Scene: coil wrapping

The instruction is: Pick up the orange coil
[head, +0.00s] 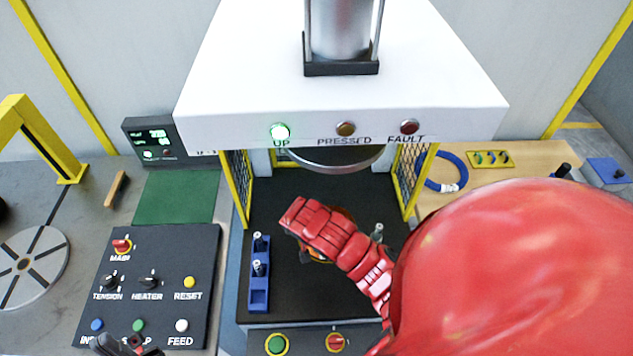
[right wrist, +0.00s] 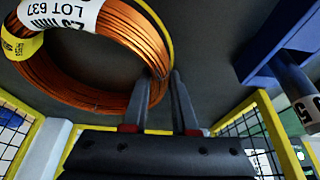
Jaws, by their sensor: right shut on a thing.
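The orange coil (right wrist: 95,65) fills the upper left of the right wrist view, a ring of copper-coloured wire with white and yellow labels. My right gripper (right wrist: 172,78) is shut on the coil's rim, with one finger on each side of the wire. In the head view my red right arm covers most of the coil (head: 320,259), and only slivers of orange show over the dark press bed. My left gripper (head: 124,344) shows only in part at the bottom left edge, dark and over the control panel; its jaw opening is unclear.
The white press head (head: 340,100) with its lit UP lamp overhangs the bed, with yellow mesh guards (head: 415,180) on both sides. A blue holder (head: 259,290) stands left on the bed. A control panel (head: 150,275) and a round turntable (head: 30,265) lie left. A blue coil (head: 440,172) rests right.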

